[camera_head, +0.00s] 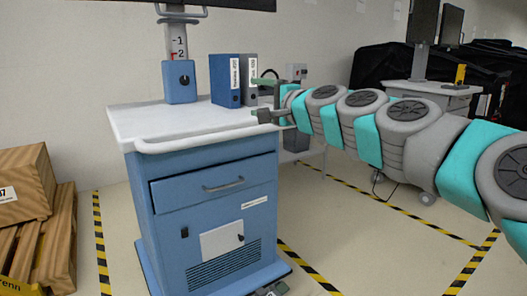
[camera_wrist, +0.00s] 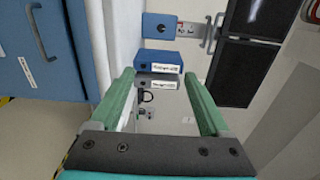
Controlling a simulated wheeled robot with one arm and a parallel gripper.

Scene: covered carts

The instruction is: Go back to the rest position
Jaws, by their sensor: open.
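My gripper (camera_head: 255,98) is open at the right side of the blue cart's top, beside the binders. In the wrist view my gripper (camera_wrist: 159,76) shows two green fingers spread apart, with nothing held between them. A blue binder (camera_head: 225,80) and a grey binder (camera_head: 247,72) stand upright on the cart top; my fingers partly cover the grey one in the head view. In the wrist view the blue binder (camera_wrist: 160,57) and the grey binder (camera_wrist: 152,80) lie beyond the fingertips. I cannot tell whether a finger touches the grey binder.
The blue cart (camera_head: 165,220) has a white top with a raised rail (camera_head: 205,140) and a monitor post (camera_head: 178,45). A black-covered cart (camera_head: 380,70) stands behind my arm. Taped floor at lower right is clear.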

